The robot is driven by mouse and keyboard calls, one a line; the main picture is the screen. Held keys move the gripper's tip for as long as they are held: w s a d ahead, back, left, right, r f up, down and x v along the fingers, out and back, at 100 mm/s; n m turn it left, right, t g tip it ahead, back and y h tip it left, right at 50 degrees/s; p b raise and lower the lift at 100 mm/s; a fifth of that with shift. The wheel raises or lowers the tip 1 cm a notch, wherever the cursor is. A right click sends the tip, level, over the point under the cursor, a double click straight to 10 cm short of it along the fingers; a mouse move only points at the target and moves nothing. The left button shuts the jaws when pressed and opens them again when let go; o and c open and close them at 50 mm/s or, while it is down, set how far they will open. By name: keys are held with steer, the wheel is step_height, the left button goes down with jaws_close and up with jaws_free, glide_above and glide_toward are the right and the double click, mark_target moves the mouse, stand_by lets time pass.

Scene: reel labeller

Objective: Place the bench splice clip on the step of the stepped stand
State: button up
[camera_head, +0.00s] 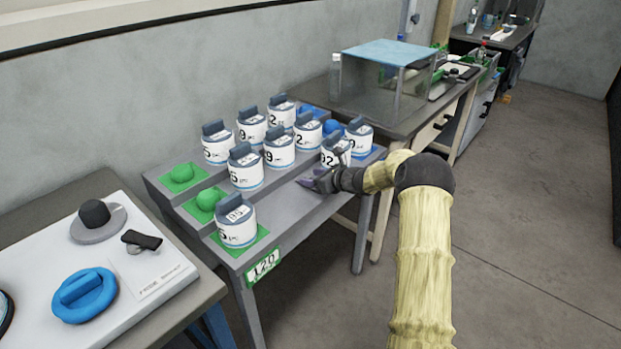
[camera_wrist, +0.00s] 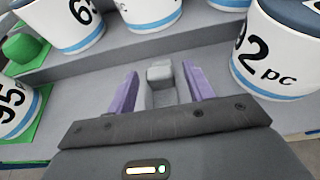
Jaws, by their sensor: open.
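The stepped stand (camera_head: 290,212) is a grey table with rising steps. A small grey clip (camera_wrist: 160,76), which looks like the splice clip, is on a grey step of the stand in the wrist view. My gripper (camera_wrist: 164,88) has its two purple fingers apart, one on each side of the clip. Whether the fingers touch it, I cannot tell. In the camera_head view my gripper (camera_head: 316,182) is low over the front step, and the clip is too small to make out there.
White labelled reels (camera_head: 246,168) stand on the steps; one reel (camera_wrist: 285,50) is close to the right of my gripper. Green knobs (camera_head: 181,174) sit on the left. A white board (camera_head: 165,270) at the left holds a blue disc (camera_head: 84,295) and a dark-handled item (camera_head: 141,240).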

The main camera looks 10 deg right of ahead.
steer(key=v, duration=1.1)
steer(key=shift+a+f, duration=0.1)
steer(key=s+a+f+n+g+h, duration=0.1)
steer(key=s+a+n+g, duration=0.3)
steer(key=s+a+n, duration=0.3)
steer(key=s+a+n+g+h, duration=0.1)
steer(key=s+a+n+g, duration=0.2)
steer(key=s+a+n, duration=0.45)
steer(key=s+d+r+n+h, duration=0.1)
steer(key=s+n+h, duration=0.2)
steer(key=s+n, duration=0.4)
steer(key=s+d+n+g+h, duration=0.1)
steer(key=s+d+n+h, duration=0.1)
steer(key=s+n, duration=0.5)
steer(key=s, duration=0.6)
steer(key=shift+s+r+h, duration=0.3)
steer(key=shift+r+h, duration=0.05)
steer(key=shift+h, duration=0.05)
